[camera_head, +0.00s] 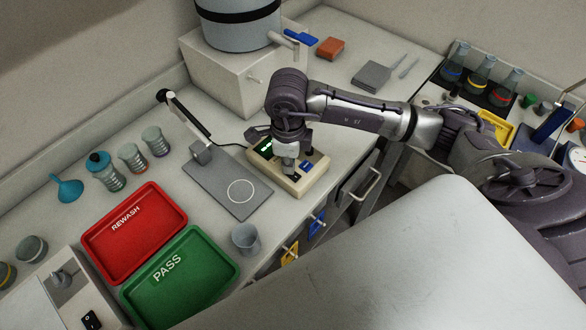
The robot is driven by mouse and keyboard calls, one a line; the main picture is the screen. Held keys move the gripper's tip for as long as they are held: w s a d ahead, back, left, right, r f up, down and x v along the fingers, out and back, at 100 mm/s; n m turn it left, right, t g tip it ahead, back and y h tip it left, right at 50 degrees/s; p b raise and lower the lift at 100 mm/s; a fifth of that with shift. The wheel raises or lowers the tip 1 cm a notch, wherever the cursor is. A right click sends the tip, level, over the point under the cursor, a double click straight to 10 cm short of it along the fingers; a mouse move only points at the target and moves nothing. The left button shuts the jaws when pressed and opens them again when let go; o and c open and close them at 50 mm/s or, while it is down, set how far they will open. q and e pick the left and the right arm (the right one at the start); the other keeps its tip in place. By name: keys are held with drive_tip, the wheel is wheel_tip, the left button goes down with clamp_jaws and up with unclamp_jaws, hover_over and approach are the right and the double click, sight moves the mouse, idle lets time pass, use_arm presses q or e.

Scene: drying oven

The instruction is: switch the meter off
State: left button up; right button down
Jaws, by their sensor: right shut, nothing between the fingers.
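The meter (316,174) is a small beige box on the bench, with a lit green display (266,147) at its upper left. A dark blue button (306,165) shows on its top face. My right gripper (288,164) is shut and empty, pointing down over the middle of the meter, left of the blue button. It hides part of the top face. I cannot tell whether the fingertips touch the meter. My left gripper is not in view.
A grey plate with a marked circle (240,191) and a post stands left of the meter. A red REWASH tray (150,205), a green PASS tray (205,295) and a grey beaker (246,238) are nearer. A large pale box (225,77) with a cylinder is behind.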

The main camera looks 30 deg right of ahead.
drive_tip(key=shift+f, duration=0.3)
drive_tip(key=shift+r, duration=0.1)
drive_tip(key=shift+r+p, duration=0.35)
drive_tip(key=shift+r, duration=0.45)
drive_tip(key=shift+r+p, duration=1.4)
drive_tip(key=shift+r, duration=1.25)
